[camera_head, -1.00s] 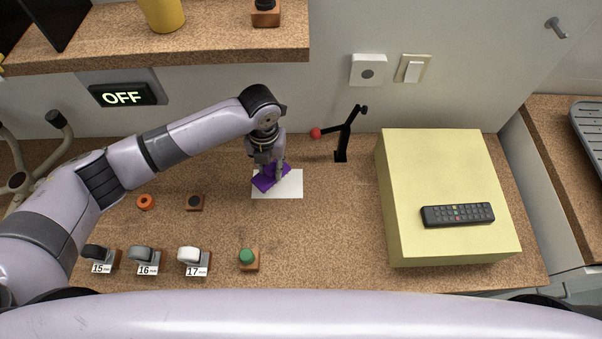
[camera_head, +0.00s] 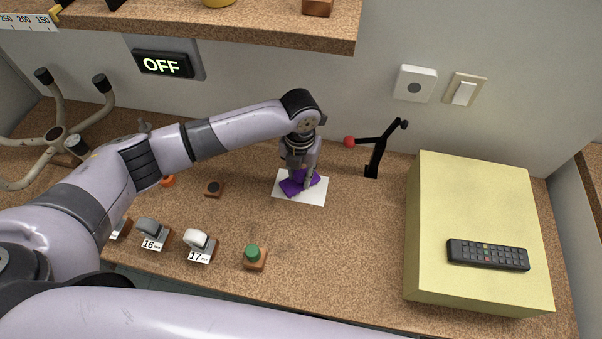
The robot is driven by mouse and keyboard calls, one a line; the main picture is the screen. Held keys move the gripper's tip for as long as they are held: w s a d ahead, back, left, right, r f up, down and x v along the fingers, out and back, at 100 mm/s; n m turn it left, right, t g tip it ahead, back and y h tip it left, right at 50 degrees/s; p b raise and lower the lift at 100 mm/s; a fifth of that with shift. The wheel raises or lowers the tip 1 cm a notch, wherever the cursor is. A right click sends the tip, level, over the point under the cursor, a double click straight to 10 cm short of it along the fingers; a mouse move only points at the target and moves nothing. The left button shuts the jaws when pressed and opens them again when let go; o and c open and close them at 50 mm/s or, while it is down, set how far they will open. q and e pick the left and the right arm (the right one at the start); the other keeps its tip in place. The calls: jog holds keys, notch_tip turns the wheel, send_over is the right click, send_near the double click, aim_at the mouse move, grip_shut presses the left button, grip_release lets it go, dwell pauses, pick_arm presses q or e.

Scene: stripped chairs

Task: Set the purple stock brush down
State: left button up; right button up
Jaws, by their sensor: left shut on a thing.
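The purple stock brush (camera_head: 291,187) is at a white sheet (camera_head: 313,195) on the cork-coloured counter, seen from above. My left gripper (camera_head: 299,182) points down and is shut on the brush, with its fingers hiding part of it. The brush appears at or just above the sheet; I cannot tell whether it touches. My right gripper is not in view.
A black lever with a red knob (camera_head: 349,141) stands behind right of the sheet. A yellow box (camera_head: 440,200) with a black remote (camera_head: 488,254) fills the right. A green button (camera_head: 252,252) and numbered switches (camera_head: 198,243) line the front. A shelf (camera_head: 250,28) overhangs the back.

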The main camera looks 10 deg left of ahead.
aim_at(301, 173)
pick_arm(q)
jog(key=o, duration=0.6)
jog(key=shift+f, duration=0.1)
jog(key=o, duration=0.4)
jog(key=shift+s+d, duration=0.1)
jog(key=shift+d, duration=0.05)
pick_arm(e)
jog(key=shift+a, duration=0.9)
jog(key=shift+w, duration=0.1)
pick_arm(q)
notch_tip(301, 173, up, 8)
jog(key=shift+f+b, duration=0.1)
jog(key=shift+b, duration=0.6)
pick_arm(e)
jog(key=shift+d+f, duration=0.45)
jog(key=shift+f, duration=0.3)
